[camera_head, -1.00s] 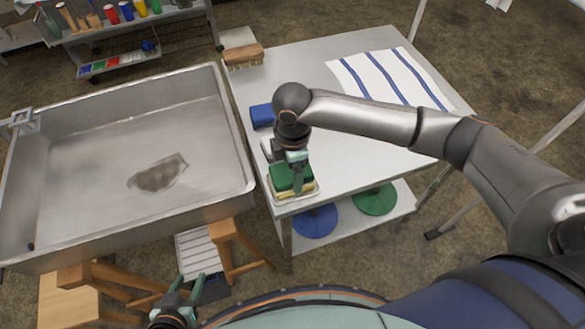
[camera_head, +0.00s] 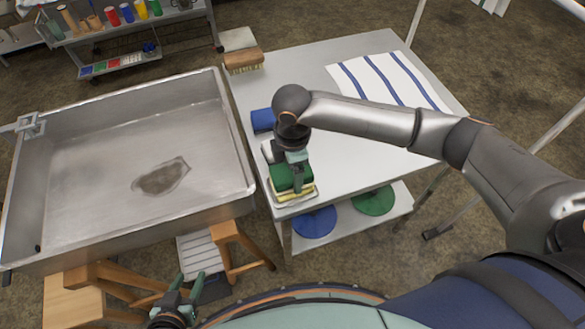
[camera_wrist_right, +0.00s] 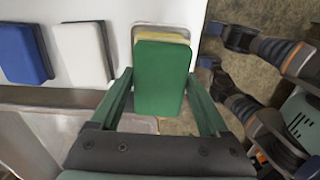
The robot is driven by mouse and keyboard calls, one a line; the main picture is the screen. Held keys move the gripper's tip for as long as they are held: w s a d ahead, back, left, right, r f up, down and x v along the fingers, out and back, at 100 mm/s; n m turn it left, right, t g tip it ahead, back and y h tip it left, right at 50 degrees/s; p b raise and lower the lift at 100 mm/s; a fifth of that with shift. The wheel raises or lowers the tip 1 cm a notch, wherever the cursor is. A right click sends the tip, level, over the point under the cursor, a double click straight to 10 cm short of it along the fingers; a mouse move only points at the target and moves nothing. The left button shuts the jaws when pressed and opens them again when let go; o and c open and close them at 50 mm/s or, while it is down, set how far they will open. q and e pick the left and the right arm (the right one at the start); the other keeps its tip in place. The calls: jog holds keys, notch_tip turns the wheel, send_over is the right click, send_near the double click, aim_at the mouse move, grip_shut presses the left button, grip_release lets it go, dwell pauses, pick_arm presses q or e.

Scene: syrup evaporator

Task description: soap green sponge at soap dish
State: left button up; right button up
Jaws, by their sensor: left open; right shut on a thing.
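The green sponge (camera_head: 281,181) is between the fingers of my right gripper (camera_head: 297,184) at the near left corner of the steel table. It also shows in the right wrist view (camera_wrist_right: 162,78), with the fingers on both sides of it. The pale soap dish (camera_head: 313,194) is directly under the sponge, and its rim shows around it. A yellow layer shows below the green; I cannot tell whether it is soap or part of the sponge. Whether the sponge touches the dish is hidden. My left gripper (camera_head: 190,283) is open and empty, low beside the stool.
A white sponge (camera_wrist_right: 82,53) and a blue sponge (camera_wrist_right: 22,53) lie in a row beside the dish. A brush (camera_head: 244,60) and a striped towel (camera_head: 385,82) lie farther back. The large steel basin (camera_head: 110,130) stands left of the table (camera_head: 350,150).

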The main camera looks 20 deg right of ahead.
jog(key=shift+r+p, duration=0.85)
jog(key=shift+r, duration=1.8)
jog(key=shift+d+r+m, duration=0.25)
jog(key=shift+r+m, duration=0.1)
jog(key=shift+m, duration=0.15)
jog(key=s+d+r+m, duration=0.4)
jog(key=d+r+m, duration=0.3)
jog(key=m, duration=1)
notch_tip(320, 180, up, 4)
jog(key=shift+s+f, duration=0.15)
